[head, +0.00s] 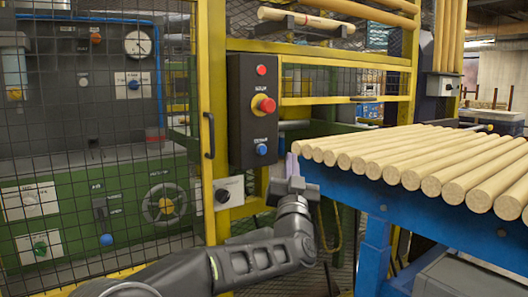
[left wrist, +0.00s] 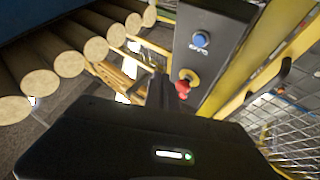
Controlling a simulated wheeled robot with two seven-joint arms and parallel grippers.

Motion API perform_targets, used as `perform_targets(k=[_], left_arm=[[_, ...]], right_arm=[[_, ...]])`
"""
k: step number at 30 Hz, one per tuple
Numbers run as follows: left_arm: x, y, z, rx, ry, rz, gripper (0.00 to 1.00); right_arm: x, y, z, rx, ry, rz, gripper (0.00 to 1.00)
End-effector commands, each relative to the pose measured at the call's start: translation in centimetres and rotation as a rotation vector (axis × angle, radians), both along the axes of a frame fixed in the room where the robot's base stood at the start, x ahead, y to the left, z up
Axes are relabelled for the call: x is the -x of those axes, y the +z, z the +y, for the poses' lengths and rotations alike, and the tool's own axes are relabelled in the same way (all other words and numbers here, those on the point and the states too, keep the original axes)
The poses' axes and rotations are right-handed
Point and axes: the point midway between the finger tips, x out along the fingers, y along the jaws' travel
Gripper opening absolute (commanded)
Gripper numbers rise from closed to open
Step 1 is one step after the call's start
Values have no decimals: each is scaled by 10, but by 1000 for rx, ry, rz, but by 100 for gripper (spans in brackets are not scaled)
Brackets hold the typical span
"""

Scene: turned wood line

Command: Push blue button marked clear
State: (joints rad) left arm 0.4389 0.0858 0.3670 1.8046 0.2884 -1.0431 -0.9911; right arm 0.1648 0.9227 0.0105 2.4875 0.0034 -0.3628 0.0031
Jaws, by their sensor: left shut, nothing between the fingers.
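A dark grey control box (head: 252,110) hangs on the yellow frame. Its blue button (head: 261,149) is at the bottom, with a small label too blurred to read. The blue button also shows in the left wrist view (left wrist: 200,40). My left gripper (head: 292,172) is just right of the box and a little below the blue button, apart from it in the picture. In the left wrist view the shut fingers (left wrist: 161,92) show dark in front of the gripper body, with nothing in them. My right gripper is not in view.
A red mushroom button (head: 266,105) on a yellow ring and a small red button (head: 261,70) sit above on the box. A blue table (head: 345,187) with several wooden rods is close on the right. A yellow mesh fence (head: 212,100) stands left.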

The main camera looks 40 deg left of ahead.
Motion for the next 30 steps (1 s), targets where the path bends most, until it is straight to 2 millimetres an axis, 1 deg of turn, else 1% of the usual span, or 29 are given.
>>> perform_targets(k=[5, 10, 21, 27, 30], left_arm=[[-1, 0, 3, 1, 0, 1, 0], [-5, 0, 14, 3, 0, 2, 0], [-17, 1, 59, 2, 1, 2, 0], [-24, 0, 77, 2, -2, 0, 0], [-25, -1, 82, 2, -2, 0, 0]], right_arm=[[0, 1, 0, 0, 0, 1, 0], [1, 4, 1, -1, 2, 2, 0], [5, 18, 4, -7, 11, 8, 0], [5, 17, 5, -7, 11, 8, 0], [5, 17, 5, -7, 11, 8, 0]])
